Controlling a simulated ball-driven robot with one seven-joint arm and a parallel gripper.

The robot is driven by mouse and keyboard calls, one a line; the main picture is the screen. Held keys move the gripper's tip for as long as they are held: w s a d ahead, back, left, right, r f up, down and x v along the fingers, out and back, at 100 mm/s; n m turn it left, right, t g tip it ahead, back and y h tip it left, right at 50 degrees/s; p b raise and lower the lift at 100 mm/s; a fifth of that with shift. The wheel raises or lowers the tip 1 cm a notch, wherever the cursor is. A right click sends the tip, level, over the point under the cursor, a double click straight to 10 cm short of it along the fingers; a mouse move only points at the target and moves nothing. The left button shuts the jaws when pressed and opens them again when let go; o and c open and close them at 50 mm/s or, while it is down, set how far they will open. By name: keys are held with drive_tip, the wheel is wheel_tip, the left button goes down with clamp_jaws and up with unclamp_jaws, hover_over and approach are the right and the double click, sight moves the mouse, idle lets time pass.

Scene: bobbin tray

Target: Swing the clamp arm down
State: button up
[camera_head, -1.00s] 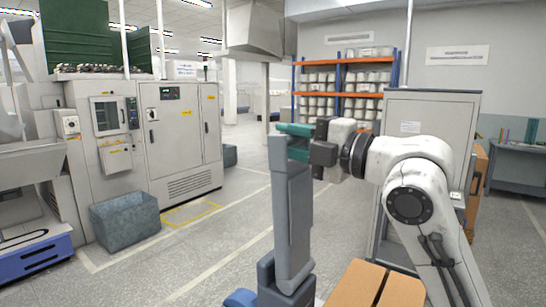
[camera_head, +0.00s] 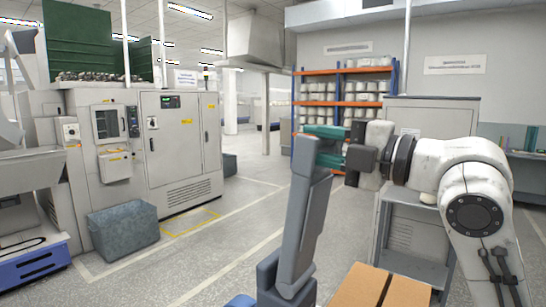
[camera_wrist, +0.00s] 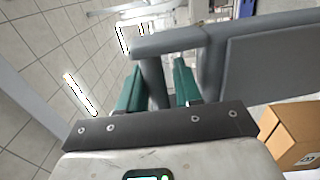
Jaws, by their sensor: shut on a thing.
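The clamp arm (camera_head: 304,220) is a long grey bar in the head view. It rises from a blue-grey mount (camera_head: 285,283) at the bottom and leans to the right at its top. My gripper (camera_head: 322,138) is at the upper end of the bar, its green fingers partly hidden behind it. In the wrist view, the green fingers of my gripper (camera_wrist: 158,75) sit on both sides of a round grey handle bar of the clamp arm (camera_wrist: 260,62). My gripper is shut on this handle.
A cardboard box (camera_head: 382,287) stands close to the right of the clamp mount. A grey cabinet (camera_head: 412,235) stands behind my arm. A grey bin (camera_head: 124,231) and large machines (camera_head: 180,150) are at the left. Open floor (camera_head: 215,262) lies between.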

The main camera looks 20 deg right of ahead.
drive_tip(key=shift+s+d+f+b, duration=0.35)
drive_tip(key=shift+s+d, duration=0.1)
drive_tip(key=shift+s, duration=0.15)
drive_tip(key=shift+s+d+f+b, duration=0.25)
drive_tip(key=shift+s+d+f, duration=0.15)
drive_tip(key=shift+s, duration=0.15)
clamp_jaws()
drive_tip(key=o, duration=0.8)
unclamp_jaws()
drive_tip(key=shift+r, duration=0.1)
drive_tip(key=shift+c, duration=0.2)
drive_tip(key=shift+r, duration=0.1)
drive_tip(key=shift+r, duration=0.1)
drive_tip(key=shift+s, duration=0.1)
